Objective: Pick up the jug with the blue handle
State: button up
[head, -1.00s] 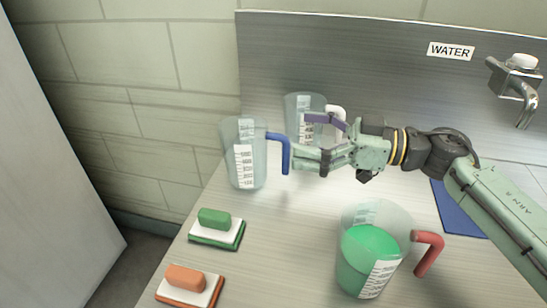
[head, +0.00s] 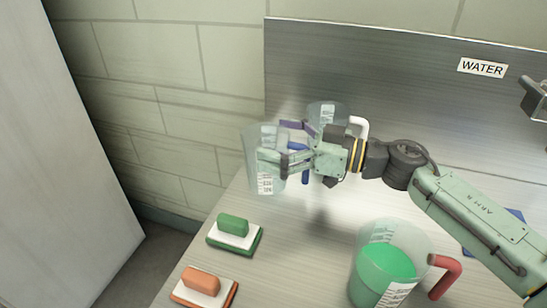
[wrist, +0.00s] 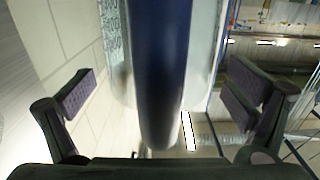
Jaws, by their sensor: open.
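The jug with the blue handle (head: 265,182) is a clear measuring jug standing upright at the back left of the counter. Its blue handle (wrist: 162,75) fills the middle of the wrist view, between my fingers. In the head view my gripper (head: 282,143) is at the handle side of the jug and partly hides jug and handle. My gripper (wrist: 165,105) is open, with one purple-padded finger on each side of the handle and a gap on both sides. The handle's lower end shows free in the wrist view.
A clear jug with a white handle (head: 327,112) stands just behind my gripper. A jug of green liquid with a red handle (head: 385,275) stands at the front right. A green brush (head: 235,233) and an orange brush (head: 204,287) lie at the front left. A metal backsplash (head: 400,75) rises behind.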

jog(key=shift+a, duration=0.15)
jog(key=shift+c, duration=0.4)
jog(key=c, duration=1.6)
